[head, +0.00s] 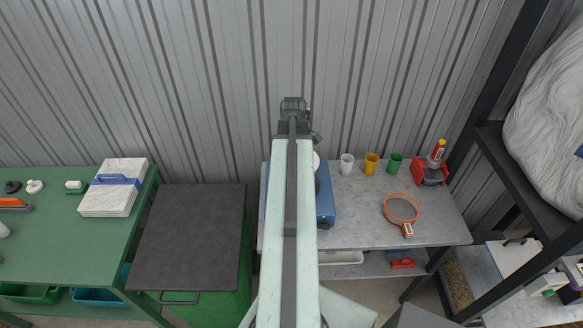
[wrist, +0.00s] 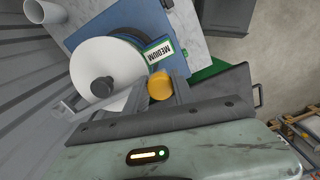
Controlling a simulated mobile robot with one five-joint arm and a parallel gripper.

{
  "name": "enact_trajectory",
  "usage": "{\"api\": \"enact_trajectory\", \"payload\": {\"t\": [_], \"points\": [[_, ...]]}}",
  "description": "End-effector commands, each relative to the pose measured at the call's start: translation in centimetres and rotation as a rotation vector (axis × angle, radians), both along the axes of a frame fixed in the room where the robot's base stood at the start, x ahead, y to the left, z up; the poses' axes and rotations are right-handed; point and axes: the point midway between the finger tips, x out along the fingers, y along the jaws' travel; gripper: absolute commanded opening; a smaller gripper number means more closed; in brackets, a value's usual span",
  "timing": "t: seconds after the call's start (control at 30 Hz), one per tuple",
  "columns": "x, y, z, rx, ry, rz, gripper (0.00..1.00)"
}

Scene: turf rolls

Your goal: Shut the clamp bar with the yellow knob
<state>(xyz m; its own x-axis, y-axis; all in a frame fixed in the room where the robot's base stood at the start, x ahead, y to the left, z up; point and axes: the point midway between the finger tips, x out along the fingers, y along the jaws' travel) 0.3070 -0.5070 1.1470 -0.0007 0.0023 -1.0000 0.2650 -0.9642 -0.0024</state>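The yellow knob (wrist: 160,86) shows in the wrist view, beside a label reading MEDIUM on a blue device (wrist: 85,30). My gripper (wrist: 160,92) has its two dark fingers close along both sides of the knob, and they appear shut on it. The clamp bar is mostly hidden behind my fingers, so its angle cannot be told. A white disc (wrist: 88,62) with a dark round knob (wrist: 102,87) lies left of my fingers. In the head view my arm covers most of the blue device (head: 326,203) and hides the yellow knob.
The device stands on a grey bench (head: 350,228) against a corrugated wall. White (head: 347,164), yellow (head: 371,163) and green (head: 395,163) cups, a red bin (head: 430,172) and an orange-rimmed round tool (head: 402,209) are to its right. A dark-topped box (head: 190,235) stands left.

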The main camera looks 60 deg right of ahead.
Motion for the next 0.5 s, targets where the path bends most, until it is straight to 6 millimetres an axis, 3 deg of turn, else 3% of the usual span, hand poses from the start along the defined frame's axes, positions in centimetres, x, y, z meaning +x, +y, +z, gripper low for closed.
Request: {"api": "enact_trajectory", "payload": {"t": [0.03,0.07,0.5], "points": [[-0.14,-0.03,0.01,0.001,0.001,-0.002,0.44],[-0.15,-0.04,0.01,0.001,0.001,-0.003,0.52],[-0.12,-0.11,0.90,-0.001,0.000,-0.003,0.52]]}}
